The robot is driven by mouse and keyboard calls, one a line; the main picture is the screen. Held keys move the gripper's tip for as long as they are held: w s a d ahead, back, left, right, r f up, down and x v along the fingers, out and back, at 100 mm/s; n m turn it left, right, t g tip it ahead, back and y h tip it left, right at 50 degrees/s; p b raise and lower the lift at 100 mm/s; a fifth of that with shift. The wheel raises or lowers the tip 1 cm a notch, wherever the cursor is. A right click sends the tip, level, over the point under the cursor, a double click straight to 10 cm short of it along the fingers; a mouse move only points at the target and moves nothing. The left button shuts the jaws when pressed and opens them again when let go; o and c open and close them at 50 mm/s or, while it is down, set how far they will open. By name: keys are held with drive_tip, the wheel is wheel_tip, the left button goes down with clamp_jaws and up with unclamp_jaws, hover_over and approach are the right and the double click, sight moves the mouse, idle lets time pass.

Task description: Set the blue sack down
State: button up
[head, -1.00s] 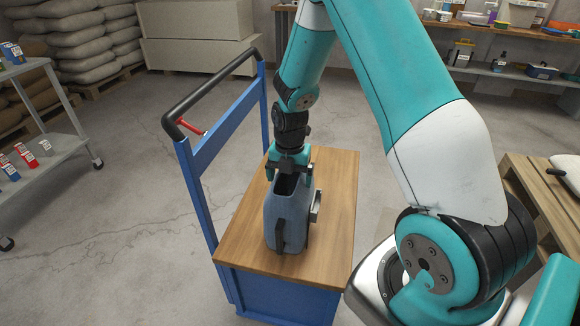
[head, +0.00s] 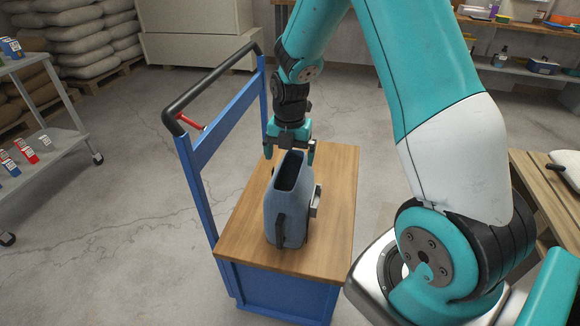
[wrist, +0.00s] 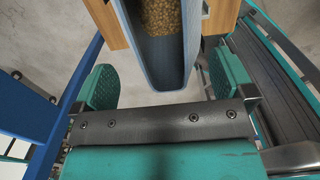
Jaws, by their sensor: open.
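The blue sack (head: 287,207) stands upright on the wooden top of a blue cart, with its mouth open at the top. In the wrist view the sack (wrist: 178,62) shows from above, with brown grainy stuff inside it. My gripper (head: 290,157) is open just above and behind the sack's top edge. In the wrist view its two teal finger pads (wrist: 165,85) are spread on either side of the sack's near end, with gaps between pads and sack. The sack's underside is hidden.
The cart's wooden top (head: 338,200) has bare room to the right of the sack. The cart's handle (head: 210,92) rises on the left. A grey shelf rack (head: 50,105) stands at far left.

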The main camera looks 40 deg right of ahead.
drive_tip(key=s+a+r+m, duration=0.35)
drive_tip(key=a+r, duration=0.35)
drive_tip(key=r, duration=0.4)
drive_tip(key=s+a+r+m+y, duration=0.2)
drive_tip(key=s+a+r+m, duration=0.2)
drive_tip(key=s+a+m, duration=0.3)
drive_tip(key=s+a+r+m+y, duration=0.2)
drive_tip(key=s+a+r+m, duration=0.2)
drive_tip(key=s+a+m, duration=0.4)
drive_tip(key=s, duration=0.4)
drive_tip(key=shift+a, duration=0.25)
